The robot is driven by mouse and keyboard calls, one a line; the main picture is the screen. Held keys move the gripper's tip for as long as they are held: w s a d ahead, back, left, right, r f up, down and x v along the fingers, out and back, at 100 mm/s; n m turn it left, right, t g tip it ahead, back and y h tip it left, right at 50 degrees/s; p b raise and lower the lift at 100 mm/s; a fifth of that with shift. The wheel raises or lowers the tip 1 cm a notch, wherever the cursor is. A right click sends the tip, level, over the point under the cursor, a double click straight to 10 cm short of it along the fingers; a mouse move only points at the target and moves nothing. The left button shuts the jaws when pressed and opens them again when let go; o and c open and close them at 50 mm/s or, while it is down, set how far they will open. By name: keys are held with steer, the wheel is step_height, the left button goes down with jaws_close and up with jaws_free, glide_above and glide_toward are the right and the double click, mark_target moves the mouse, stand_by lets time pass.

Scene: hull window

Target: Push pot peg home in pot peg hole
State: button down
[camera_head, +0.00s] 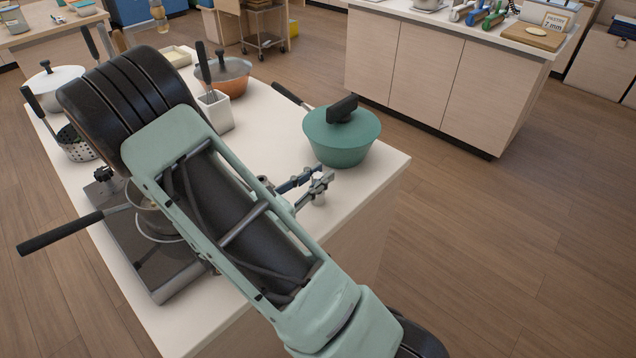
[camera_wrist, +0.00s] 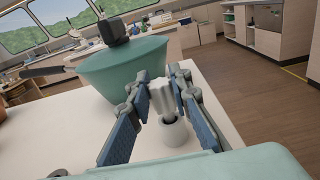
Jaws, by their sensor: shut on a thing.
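My gripper (camera_head: 308,182) is low over the worktop beside the teal pot. In the wrist view its blue-padded fingers (camera_wrist: 161,88) are closed on a pale grey ridged peg (camera_wrist: 160,98), with one finger on each side. Just below the peg stands a short grey round socket (camera_wrist: 173,134) with a dark hole in its top. The peg looks roughly upright with its lower end at the hole; I cannot tell how deep it sits.
The teal lidded pot (camera_head: 341,142) stands close behind my gripper, its handle pointing left. A white utensil holder (camera_head: 214,113) and a copper pan (camera_head: 229,78) stand farther back. The white worktop (camera_head: 386,168) has free room near its right edge.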

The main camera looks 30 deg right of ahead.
steer(key=shift+r, duration=0.1)
steer(key=shift+r, duration=1.5)
steer(key=w+a+r, duration=0.3)
steer(key=a+r, duration=0.6)
steer(key=a, duration=0.4)
steer(key=shift+w+a+r, duration=0.3)
steer(key=shift+w+r, duration=0.05)
steer(key=shift+r, duration=0.05)
steer(key=shift+p, duration=0.35)
